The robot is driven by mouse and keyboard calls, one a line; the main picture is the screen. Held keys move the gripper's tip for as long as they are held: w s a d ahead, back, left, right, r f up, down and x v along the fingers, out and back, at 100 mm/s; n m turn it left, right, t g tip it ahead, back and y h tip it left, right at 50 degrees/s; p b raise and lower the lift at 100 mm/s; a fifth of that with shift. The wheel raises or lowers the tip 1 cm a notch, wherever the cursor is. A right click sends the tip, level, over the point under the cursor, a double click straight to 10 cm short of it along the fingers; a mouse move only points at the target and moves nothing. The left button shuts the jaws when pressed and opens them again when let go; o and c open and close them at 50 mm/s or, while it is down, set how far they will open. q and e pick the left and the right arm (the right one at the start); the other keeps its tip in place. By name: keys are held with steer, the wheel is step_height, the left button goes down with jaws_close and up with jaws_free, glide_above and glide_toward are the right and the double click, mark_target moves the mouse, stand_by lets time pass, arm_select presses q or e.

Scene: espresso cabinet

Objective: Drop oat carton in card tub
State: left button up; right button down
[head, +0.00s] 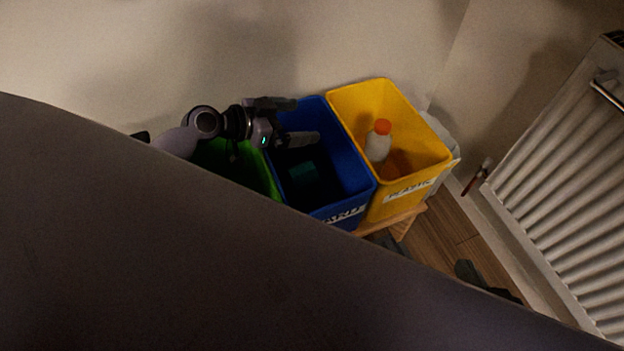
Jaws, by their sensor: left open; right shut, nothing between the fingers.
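The card tub is the blue bin (358,178), with part of a white label, "ARD", on its front. A dark teal boxy thing (304,172) lies low inside it. It looks like a carton, but shadow hides its print, so I cannot tell for sure that it is the oat carton. My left gripper (309,121) is open and empty over the back part of the blue bin, above the teal thing and apart from it. My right gripper is not in view.
A yellow bin (430,150) marked "PLASTIC" holds a white bottle with an orange cap (382,127). A green bin (262,176) stands left of the blue one, partly hidden by my arm. A radiator (560,190) is at right. A dark surface fills the foreground.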

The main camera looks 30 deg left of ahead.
arm_select(q)
steer(key=v, duration=0.6)
arm_select(e)
steer(key=shift+s+d+f, duration=0.1)
steer(key=shift+s+d, duration=0.15)
arm_select(q)
steer(key=s+d+r+n+y+p, duration=0.2)
steer(key=s+p, duration=0.6)
steer(key=p, duration=0.5)
steer(key=s+d+r+n+y+p, duration=0.3)
steer(key=s+d+r+p, duration=0.3)
steer(key=p, duration=0.7)
step_height(320, 180, up, 3)
steer(key=shift+s+d+r+y, duration=0.15)
steer(key=shift+s+d+y, duration=0.3)
steer(key=shift+s, duration=0.5)
arm_select(e)
steer(key=s+d+r+h, duration=0.1)
steer(key=d+r, duration=0.2)
steer(key=r, duration=0.4)
steer(key=s+d+r+m+g+h, duration=0.1)
steer(key=s+d+r, duration=0.1)
steer(key=r, duration=0.5)
steer(key=shift+d+r+h, duration=0.15)
steer(key=shift+d+h, duration=0.15)
steer(key=shift+d, duration=0.4)
